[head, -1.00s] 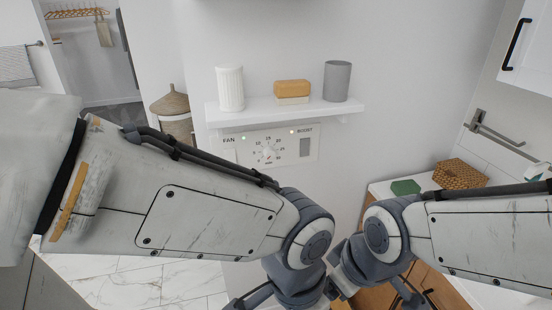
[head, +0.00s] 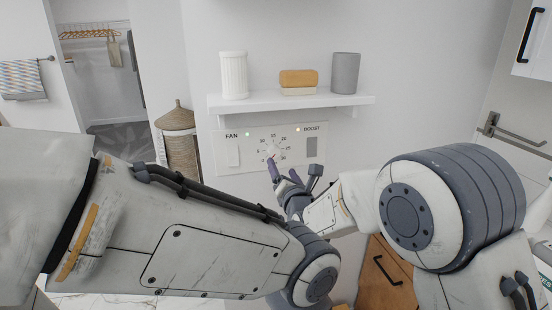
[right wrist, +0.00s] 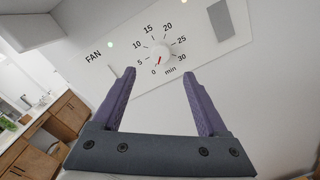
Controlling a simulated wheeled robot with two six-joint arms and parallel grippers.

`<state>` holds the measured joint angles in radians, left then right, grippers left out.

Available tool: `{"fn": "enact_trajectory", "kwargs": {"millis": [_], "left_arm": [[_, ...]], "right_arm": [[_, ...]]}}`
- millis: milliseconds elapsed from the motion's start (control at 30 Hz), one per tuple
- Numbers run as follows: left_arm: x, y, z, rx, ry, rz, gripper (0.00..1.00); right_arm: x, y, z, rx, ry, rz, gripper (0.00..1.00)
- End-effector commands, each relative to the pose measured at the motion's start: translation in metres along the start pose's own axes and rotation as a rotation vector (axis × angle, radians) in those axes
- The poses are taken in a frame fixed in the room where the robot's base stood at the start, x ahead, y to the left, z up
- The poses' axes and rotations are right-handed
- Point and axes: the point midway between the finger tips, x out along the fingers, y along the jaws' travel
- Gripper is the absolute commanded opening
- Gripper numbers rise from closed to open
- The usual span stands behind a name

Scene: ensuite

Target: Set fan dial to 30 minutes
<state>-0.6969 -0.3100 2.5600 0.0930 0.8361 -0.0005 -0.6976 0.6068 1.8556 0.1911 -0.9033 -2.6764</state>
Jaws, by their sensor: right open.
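The fan dial (head: 273,150) is a small white knob with a red pointer on the wall panel (head: 235,139) below the shelf. The right wrist view shows the dial (right wrist: 159,55) ringed by marks from 0 to 30 min, its red pointer at about 0. My right gripper (head: 283,169) is just below the dial in the head view. It is open and empty, and in the right wrist view its purple fingers (right wrist: 159,73) are spread with the dial between and beyond their tips. I cannot tell any contact. My left gripper is out of view.
A white shelf (head: 225,103) juts out above the panel, with a white ribbed cup (head: 234,76), a tan-topped box (head: 298,82) and a grey cup (head: 346,72). The panel also has a FAN switch (head: 232,153) and a BOOST switch (head: 311,147). My left arm crosses the lower left.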

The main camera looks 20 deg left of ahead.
Motion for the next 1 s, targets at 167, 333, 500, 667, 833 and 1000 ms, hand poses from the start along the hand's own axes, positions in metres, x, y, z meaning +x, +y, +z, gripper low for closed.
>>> {"fn": "enact_trajectory", "kwargs": {"millis": [167, 333, 500, 667, 833, 1000], "left_arm": [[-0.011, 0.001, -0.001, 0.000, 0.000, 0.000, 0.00], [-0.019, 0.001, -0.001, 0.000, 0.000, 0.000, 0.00], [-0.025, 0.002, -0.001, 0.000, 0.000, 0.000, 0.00], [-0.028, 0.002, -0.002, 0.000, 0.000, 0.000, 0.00], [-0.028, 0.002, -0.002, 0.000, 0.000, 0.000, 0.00], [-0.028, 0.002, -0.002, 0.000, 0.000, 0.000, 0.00]], "right_arm": [[0.028, 0.001, 0.003, 0.001, 0.000, -0.002, 0.76], [0.058, 0.000, 0.002, 0.002, 0.001, -0.002, 0.76], [0.081, 0.000, 0.002, 0.003, 0.001, -0.001, 0.76], [0.093, 0.000, 0.001, 0.004, 0.001, -0.001, 0.76], [0.097, -0.001, 0.001, 0.004, 0.002, -0.002, 0.76], [0.097, -0.001, 0.001, 0.004, 0.002, -0.002, 0.76]]}}
